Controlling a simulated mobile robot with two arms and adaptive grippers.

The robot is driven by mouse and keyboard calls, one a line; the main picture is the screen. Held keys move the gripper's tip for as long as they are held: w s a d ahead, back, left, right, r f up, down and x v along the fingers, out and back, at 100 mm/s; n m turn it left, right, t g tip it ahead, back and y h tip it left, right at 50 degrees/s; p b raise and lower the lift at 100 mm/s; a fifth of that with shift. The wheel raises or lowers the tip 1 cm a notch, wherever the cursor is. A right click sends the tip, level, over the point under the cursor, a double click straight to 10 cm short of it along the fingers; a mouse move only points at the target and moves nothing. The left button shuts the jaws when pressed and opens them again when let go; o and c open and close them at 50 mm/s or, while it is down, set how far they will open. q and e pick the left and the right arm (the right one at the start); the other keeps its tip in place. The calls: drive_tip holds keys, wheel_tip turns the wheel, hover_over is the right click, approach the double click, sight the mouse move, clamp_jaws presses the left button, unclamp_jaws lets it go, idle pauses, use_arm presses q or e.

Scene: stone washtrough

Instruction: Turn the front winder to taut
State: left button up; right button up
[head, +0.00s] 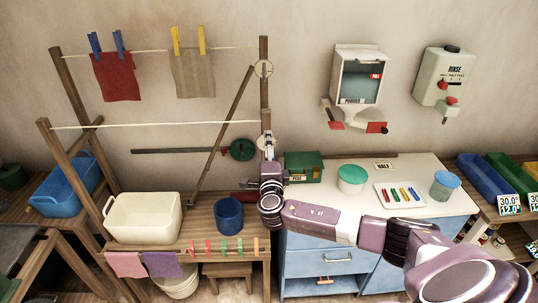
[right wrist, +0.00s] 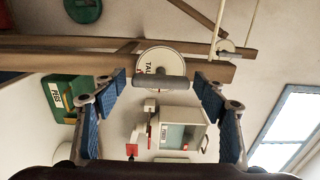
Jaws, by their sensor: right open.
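The front winder (head: 266,143) sits on the front right post of the wooden drying frame, mostly hidden by my right gripper in the head view. In the right wrist view the winder (right wrist: 148,64) is a pale round disc with a grey bar handle and lettering that seems to begin "TAU". My right gripper (right wrist: 160,80) is open, its blue-padded fingers on either side of the handle, with visible gaps to both. The front line (head: 160,125) runs bare from the left post to the winder. My left gripper is not in view.
The rear winder (head: 263,68) is on the back post; its line carries a red cloth (head: 118,77) and a beige cloth (head: 192,74). A green box (head: 303,167) stands right of my gripper. A blue bucket (head: 229,215) and cream tub (head: 143,218) stand below.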

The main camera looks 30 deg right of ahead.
drive_tip(key=v, duration=1.2)
drive_tip(key=shift+d, duration=0.1)
drive_tip(key=s+d+f+m+g+y+b, duration=0.1)
drive_tip(key=s+f+m+g+y+b, duration=0.15)
drive_tip(key=f+m, duration=0.95)
drive_tip(key=s+f+m+g+y+b, duration=0.1)
drive_tip(key=s+f+m+g+b, duration=0.2)
drive_tip(key=f, duration=1.9)
drive_tip(key=s+a+f+m+g+y+b, duration=0.1)
drive_tip(key=s+f+m+g+b, duration=0.1)
drive_tip(key=s+f+m, duration=0.6)
drive_tip(key=s+a+f+m+g+y+b, duration=0.25)
drive_tip(key=s+f, duration=0.25)
drive_tip(key=f, duration=0.8)
drive_tip(key=s+a+f+m+g+y+b, duration=0.1)
drive_tip(key=s+a+f+m, duration=0.2)
drive_tip(key=s+f+m, duration=0.3)
drive_tip(key=s+a+f+m+g+b, duration=0.1)
drive_tip(key=s+a+f+m, duration=0.3)
drive_tip(key=s, duration=1.1)
drive_tip(key=s+a+f+m+g+y+b, duration=0.1)
drive_tip(key=s+a+f+m, duration=0.3)
drive_tip(key=s+f+m, duration=0.5)
drive_tip(key=shift+s+m+g+y+b, duration=0.3)
drive_tip(key=shift+s+m+g+b, duration=0.25)
drive_tip(key=shift+s+b, duration=0.3)
